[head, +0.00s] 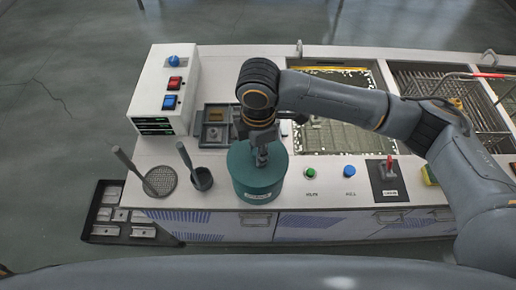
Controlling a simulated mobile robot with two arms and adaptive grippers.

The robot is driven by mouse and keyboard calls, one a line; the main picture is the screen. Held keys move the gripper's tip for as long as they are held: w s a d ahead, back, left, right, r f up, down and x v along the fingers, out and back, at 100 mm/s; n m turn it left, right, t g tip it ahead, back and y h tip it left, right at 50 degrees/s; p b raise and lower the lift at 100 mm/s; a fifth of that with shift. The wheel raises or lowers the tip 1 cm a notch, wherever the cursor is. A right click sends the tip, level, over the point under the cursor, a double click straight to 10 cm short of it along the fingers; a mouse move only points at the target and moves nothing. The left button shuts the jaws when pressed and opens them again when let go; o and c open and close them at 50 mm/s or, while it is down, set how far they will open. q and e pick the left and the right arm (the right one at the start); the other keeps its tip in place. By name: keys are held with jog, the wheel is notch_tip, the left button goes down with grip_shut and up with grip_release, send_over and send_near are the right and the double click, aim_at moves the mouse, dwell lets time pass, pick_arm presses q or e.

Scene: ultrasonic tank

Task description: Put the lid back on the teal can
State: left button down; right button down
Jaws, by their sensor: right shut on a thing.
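The teal can (258,190) stands upright near the front edge of the white counter, with a pale label on its front. A teal lid (245,163) covers the top of the can; I cannot tell whether it is fully seated or slightly above the rim. My right gripper (262,159) points down over the middle of the lid and is shut on it; its fingers hide the gripped part. My left gripper is out of view.
A white control box (164,90) with switches stands at the back left. A mesh skimmer (160,181) and a dark cup (202,179) are left of the can. Green (310,173) and blue (349,171) buttons are to its right. An open tank (340,137) lies behind.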

jog(key=shift+p, duration=0.5)
dwell(0.4)
jog(key=c, duration=0.5)
grip_release()
jog(key=shift+r+p, duration=3.5)
jog(key=shift+p, duration=0.45)
grip_shut()
jog(key=shift+f, duration=0.45)
